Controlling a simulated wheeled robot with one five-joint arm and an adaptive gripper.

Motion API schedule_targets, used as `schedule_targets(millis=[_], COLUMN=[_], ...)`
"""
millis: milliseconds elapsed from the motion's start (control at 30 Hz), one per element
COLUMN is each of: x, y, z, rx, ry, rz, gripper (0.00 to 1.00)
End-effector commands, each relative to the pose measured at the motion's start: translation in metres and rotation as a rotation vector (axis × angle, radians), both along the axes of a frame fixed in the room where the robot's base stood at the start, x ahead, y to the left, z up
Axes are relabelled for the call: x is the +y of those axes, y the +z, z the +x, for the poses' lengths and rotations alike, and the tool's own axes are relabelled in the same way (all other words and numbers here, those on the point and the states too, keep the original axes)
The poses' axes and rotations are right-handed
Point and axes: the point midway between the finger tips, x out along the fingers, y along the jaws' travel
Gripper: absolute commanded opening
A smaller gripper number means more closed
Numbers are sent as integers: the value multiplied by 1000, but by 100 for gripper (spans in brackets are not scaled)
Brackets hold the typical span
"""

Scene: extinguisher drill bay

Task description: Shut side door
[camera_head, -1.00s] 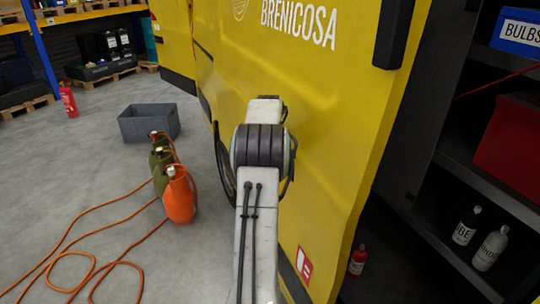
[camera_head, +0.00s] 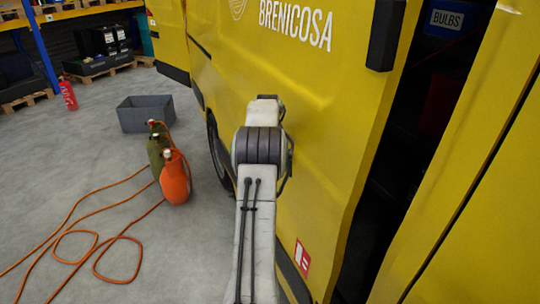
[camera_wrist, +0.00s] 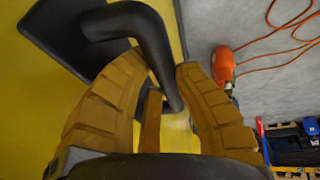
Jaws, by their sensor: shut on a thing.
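The yellow side door (camera_head: 300,90) of the van, lettered BRENICOSA, fills the middle of the head view. A narrow dark gap stands open between its right edge and the yellow body panel (camera_head: 465,190). In the wrist view, a curved black handle (camera_wrist: 147,28) rises from a dark plate (camera_wrist: 60,40) on the yellow panel. My gripper (camera_wrist: 160,65) has its two tan ridged fingers on either side of the handle's bar and is shut on it. In the head view my arm hides the gripper and the handle.
Dark shelving with a blue BULBS box (camera_head: 456,22) shows through the gap. On the floor at left stand an orange bottle (camera_head: 175,178), green bottles (camera_head: 158,150), a grey crate (camera_head: 146,115) and loose orange hose (camera_head: 75,225). A red extinguisher (camera_head: 68,95) stands farther back.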

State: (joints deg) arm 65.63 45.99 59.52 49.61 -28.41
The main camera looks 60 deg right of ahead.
Motion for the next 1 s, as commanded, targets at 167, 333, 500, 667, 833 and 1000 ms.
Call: schedule_targets(millis=[167, 333, 500, 667, 833, 1000], x=[1, 1, 1, 0, 0, 0], y=[-2, -2, -2, 0, 0, 2], z=[1, 1, 1, 1, 1, 1], rx=[0, 1, 0, -1, -1, -1], ry=[0, -1, 0, 0, 1, 1], rz=[4, 4, 3, 1, -1, -2], gripper=[0, 0, 37, 52, 58, 58])
